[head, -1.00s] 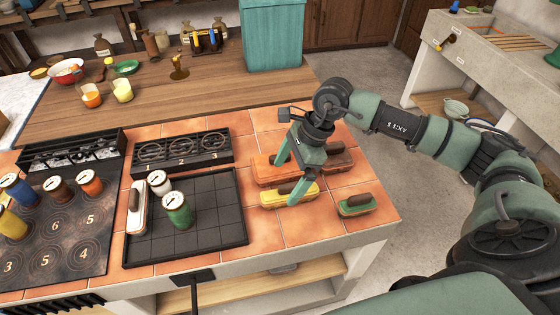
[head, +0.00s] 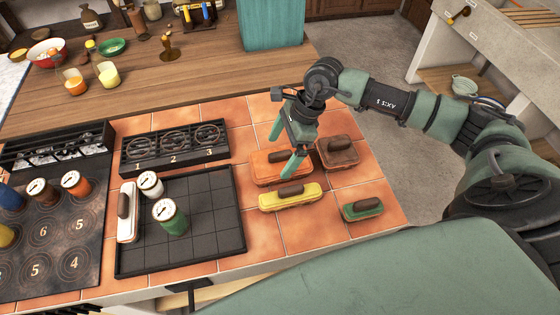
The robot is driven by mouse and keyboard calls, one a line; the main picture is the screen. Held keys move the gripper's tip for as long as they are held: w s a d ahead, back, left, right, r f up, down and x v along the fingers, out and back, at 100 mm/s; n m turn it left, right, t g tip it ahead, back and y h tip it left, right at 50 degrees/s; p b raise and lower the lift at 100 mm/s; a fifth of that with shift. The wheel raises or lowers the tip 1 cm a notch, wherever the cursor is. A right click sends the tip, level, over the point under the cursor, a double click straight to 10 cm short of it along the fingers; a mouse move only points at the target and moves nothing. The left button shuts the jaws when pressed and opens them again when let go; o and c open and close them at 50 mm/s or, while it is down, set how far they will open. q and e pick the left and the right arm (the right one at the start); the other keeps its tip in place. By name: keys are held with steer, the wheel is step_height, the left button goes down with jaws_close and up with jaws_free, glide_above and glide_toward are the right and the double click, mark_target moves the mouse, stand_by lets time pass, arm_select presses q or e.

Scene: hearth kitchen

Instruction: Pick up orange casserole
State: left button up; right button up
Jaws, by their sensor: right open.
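The orange casserole (head: 266,172) is a low block-like dish with a dark brown handle on top. It sits on the terracotta tiles behind the yellow casserole (head: 291,199). My right gripper (head: 284,155) is open and points down at it, with one green finger over its front right part and the other near its back left. The finger hides part of the casserole and its handle. I cannot tell whether the fingers touch it. My left gripper is not in view.
A brown casserole (head: 338,152) stands close on the right, and a green one (head: 362,209) at the front right. A black grid tray (head: 205,210) with a green canister (head: 171,216) lies on the left. Bare tiles (head: 262,235) lie in front.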

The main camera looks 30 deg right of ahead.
mark_target(280, 152)
steer(key=p+x, duration=0.1)
steer(key=x, duration=0.2)
steer(key=shift+w+f, duration=0.1)
steer(key=shift+f, duration=0.25)
steer(key=shift+a+f, duration=0.1)
steer(key=shift+f, duration=0.05)
steer(key=c, duration=1.7)
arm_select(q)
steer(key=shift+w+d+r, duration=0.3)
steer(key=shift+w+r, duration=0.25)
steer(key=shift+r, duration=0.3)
arm_select(e)
steer(key=shift+w, duration=0.1)
